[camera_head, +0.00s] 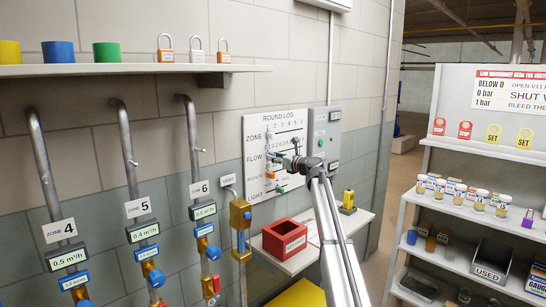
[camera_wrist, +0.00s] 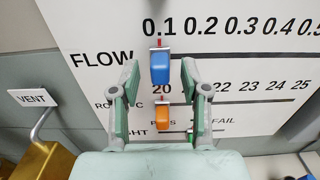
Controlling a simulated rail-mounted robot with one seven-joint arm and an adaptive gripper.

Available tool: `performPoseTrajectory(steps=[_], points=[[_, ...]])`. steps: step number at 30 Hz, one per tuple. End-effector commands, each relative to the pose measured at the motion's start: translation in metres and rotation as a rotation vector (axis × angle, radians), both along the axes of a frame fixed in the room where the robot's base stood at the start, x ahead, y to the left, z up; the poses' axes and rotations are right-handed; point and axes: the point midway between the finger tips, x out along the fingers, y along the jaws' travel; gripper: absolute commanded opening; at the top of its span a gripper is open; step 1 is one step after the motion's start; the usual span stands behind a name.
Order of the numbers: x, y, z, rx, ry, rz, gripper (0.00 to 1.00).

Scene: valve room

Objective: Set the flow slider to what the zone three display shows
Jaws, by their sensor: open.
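The flow slider is a blue knob (camera_wrist: 160,67) in the wrist view, with its red pointer under 0.1 on the FLOW row. The row belongs to the white ROUND LOG board (camera_head: 256,127) on the wall. My gripper (camera_wrist: 160,76) is open, one finger left and one right of the blue knob in this view, with gaps on both sides. In the head view my gripper (camera_head: 284,159) is at the board's FLOW row. The zone three display is not in view; displays for zones 4 (camera_head: 68,256), 5 (camera_head: 143,231) and 6 (camera_head: 203,210) show.
An orange slider (camera_wrist: 161,117) sits just below the blue one, between my fingers in the wrist view. A brass vent valve (camera_head: 240,214) stands left of the board. Below it are a shelf with a red box (camera_head: 286,238) and a yellow device (camera_head: 348,201).

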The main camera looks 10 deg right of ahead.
Motion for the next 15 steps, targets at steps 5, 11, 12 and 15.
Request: performPoseTrajectory(steps=[5,11,12,15], points=[[0.0122,0.0075,0.0006,0.000,0.000,-0.001,0.46],[0.0140,0.0094,0.0001,-0.001,-0.001,-0.001,0.46],[0.0138,0.0094,0.0001,0.000,0.000,-0.001,0.46],[0.0137,0.0093,0.0000,0.000,0.000,-0.001,0.46]])
